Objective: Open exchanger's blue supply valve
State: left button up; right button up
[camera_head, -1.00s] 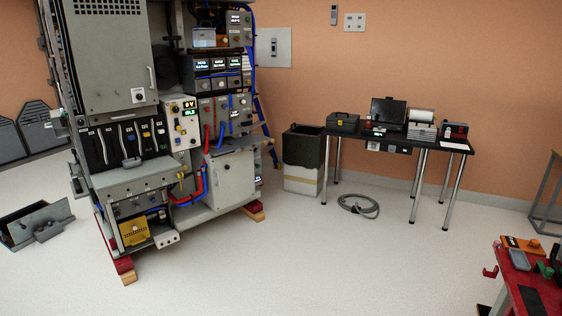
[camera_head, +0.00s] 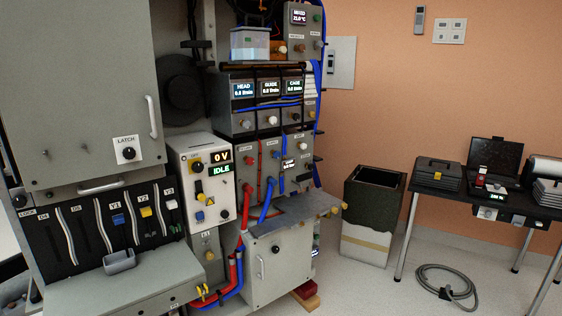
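The tall grey machine rack fills the left and middle of the head view. A grey valve panel (camera_head: 262,172) sits below the HEAD, GUIDE and CAGE display units. It carries a red knob (camera_head: 249,157), and red and blue tubing runs down from it. A blue hose (camera_head: 267,202) curves down the panel toward the lower cabinet. Small blue parts show near the panel's middle, but which one is the exchanger's blue supply valve, and how its handle is turned, is too small to tell. Neither of my grippers is in view.
A grey shelf (camera_head: 300,208) juts out below the panel, above a cabinet door (camera_head: 281,262). A dark-topped bin (camera_head: 374,190) stands right of the rack. A black table (camera_head: 425,188) holds several devices. A coiled cable (camera_head: 447,285) lies on the floor; pale floor near it is clear.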

aim_at(276, 155)
jog(key=i+l, duration=0.3)
jog(key=i, duration=0.15)
jog(key=i+l+z, duration=0.1)
jog(key=i+l, duration=0.2)
jog(key=i, duration=0.1)
